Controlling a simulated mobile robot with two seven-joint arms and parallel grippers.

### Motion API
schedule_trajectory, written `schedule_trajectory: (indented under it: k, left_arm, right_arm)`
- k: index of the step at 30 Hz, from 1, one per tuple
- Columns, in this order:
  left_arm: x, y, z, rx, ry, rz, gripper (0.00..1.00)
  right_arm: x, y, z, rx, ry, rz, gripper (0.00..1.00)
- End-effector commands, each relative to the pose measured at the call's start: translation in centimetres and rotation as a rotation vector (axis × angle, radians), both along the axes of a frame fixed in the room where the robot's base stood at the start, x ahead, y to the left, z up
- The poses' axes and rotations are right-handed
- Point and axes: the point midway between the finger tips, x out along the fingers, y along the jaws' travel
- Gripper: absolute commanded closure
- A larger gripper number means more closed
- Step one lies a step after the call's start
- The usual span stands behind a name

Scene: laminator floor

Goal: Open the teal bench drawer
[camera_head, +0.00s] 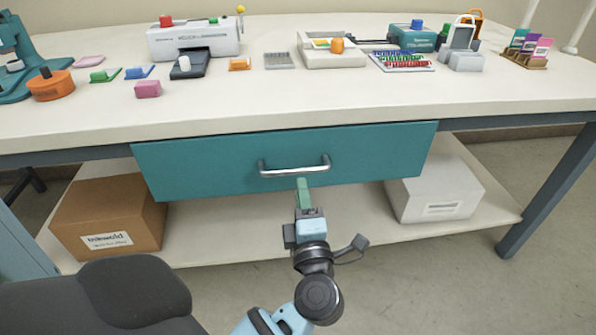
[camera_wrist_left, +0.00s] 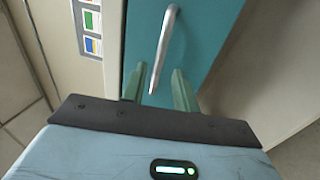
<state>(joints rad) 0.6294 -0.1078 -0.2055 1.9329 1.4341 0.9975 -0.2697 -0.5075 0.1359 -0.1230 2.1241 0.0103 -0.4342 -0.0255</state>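The teal drawer (camera_head: 220,165) sits under the white bench top, and its front looks flush and closed. Its silver bar handle (camera_head: 295,168) is mounted across the middle of the front. My left gripper (camera_head: 304,185) points at the drawer just below the handle's right half. In the left wrist view its two green fingers (camera_wrist_left: 158,88) are apart, and the handle (camera_wrist_left: 163,50) shows between and beyond them against the teal front (camera_wrist_left: 200,40). I cannot tell whether a finger touches the handle. My right gripper is not in view.
A brown cardboard box (camera_head: 105,215) stands on the lower shelf (camera_head: 235,225) at left, a white box (camera_head: 435,190) at right. The bench top (camera_head: 300,105) holds several small devices and coloured items towards the back. A dark chair-like shape (camera_head: 130,290) is at lower left.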

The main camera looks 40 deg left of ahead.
Motion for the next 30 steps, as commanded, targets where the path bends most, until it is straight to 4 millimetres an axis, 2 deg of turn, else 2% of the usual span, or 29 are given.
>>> schedule_trajectory:
  k: [6, 12, 24, 26, 30]
  left_arm:
    - [2.2, 2.6, 0.7, 0.004, -0.003, 0.001, 0.71]
    - [3.7, 4.4, 1.0, 0.005, 0.0, 0.002, 0.71]
    - [4.2, 5.0, 1.3, 0.003, 0.0, 0.0, 0.71]
    - [4.2, 5.0, 1.3, 0.003, 0.0, 0.0, 0.76]
    - [4.2, 5.0, 1.2, 0.003, 0.0, 0.0, 0.94]
  right_arm:
    - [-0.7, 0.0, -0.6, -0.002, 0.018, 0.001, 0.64]
    - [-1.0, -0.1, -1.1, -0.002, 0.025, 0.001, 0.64]
    - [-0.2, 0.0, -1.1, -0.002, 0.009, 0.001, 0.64]
    - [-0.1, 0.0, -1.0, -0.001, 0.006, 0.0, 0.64]
    - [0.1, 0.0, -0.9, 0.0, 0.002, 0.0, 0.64]
